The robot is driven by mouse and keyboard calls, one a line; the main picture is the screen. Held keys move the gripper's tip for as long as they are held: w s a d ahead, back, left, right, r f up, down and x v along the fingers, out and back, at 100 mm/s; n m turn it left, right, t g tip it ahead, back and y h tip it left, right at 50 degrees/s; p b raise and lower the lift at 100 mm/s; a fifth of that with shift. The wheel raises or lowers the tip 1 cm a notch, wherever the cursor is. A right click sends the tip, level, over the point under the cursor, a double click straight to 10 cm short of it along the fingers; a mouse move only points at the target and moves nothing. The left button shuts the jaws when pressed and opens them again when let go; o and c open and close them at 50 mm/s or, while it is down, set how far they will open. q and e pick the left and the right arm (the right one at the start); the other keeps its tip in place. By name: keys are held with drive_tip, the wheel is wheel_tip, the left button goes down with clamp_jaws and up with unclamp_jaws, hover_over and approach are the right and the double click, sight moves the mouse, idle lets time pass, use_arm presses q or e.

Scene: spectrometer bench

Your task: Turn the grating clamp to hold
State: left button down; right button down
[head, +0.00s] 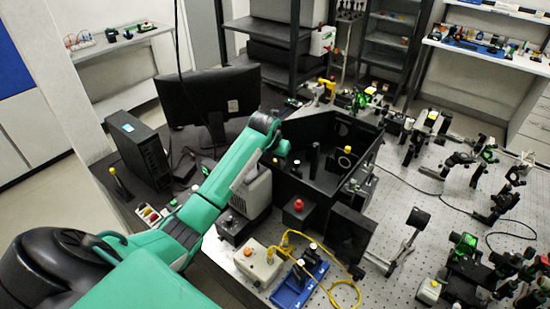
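My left arm comes in from the left, and its wrist is over the near left edge of an open black spectrometer box (318,196). My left gripper (281,150) points down there; its fingers are small and mostly hidden by the wrist, so I cannot tell whether it is open. Inside the box stand dark posts and a part with a yellow top (347,151), apart from the gripper. I cannot make out which part is the grating clamp, or how it is turned. My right gripper is not in view.
A monitor (205,100) and a computer tower (138,145) stand left of the box. A red-knobbed black block (298,210), a beige box (258,260) and a blue tray (300,283) with yellow cable lie in front. Optics mounts crowd the perforated bench (395,205) at right.

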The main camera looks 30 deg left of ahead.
use_arm(q)
drive_tip(key=shift+a+f+m+b, duration=0.2)
drive_tip(key=shift+m+b, duration=0.3)
drive_tip(key=shift+b, duration=0.6)
drive_tip(key=m+h+b, duration=0.1)
drive_tip(key=m+b, duration=0.1)
drive_tip(key=b, duration=0.1)
drive_tip(key=m+h+b, duration=0.1)
drive_tip(key=m+b, duration=0.2)
drive_tip(key=m+h+b, duration=0.1)
drive_tip(key=m+b, duration=0.2)
drive_tip(key=shift+w+a+g+b, duration=0.15)
drive_tip(key=shift+a+g+b, duration=0.15)
drive_tip(key=shift+g, duration=0.1)
drive_tip(key=m+b, duration=0.1)
drive_tip(key=m, duration=0.1)
drive_tip(key=m+g+h+b, duration=0.1)
drive_tip(key=m+b, duration=0.1)
drive_tip(key=shift+w+r+m+h, duration=0.1)
drive_tip(key=shift+r+m+h, duration=0.05)
drive_tip(key=shift+m+h, duration=0.15)
drive_tip(key=shift+w+r+m+g+h+b, duration=0.15)
drive_tip(key=shift+m+g+b, duration=0.35)
drive_tip(key=shift+m, duration=0.6)
drive_tip(key=shift+f+m+g+h+b, duration=0.1)
drive_tip(key=shift+m+g+h+b, duration=0.3)
drive_tip(key=shift+m, duration=0.7)
drive_tip(key=c, duration=1.3)
unclamp_jaws()
drive_tip(key=shift+r, duration=0.1)
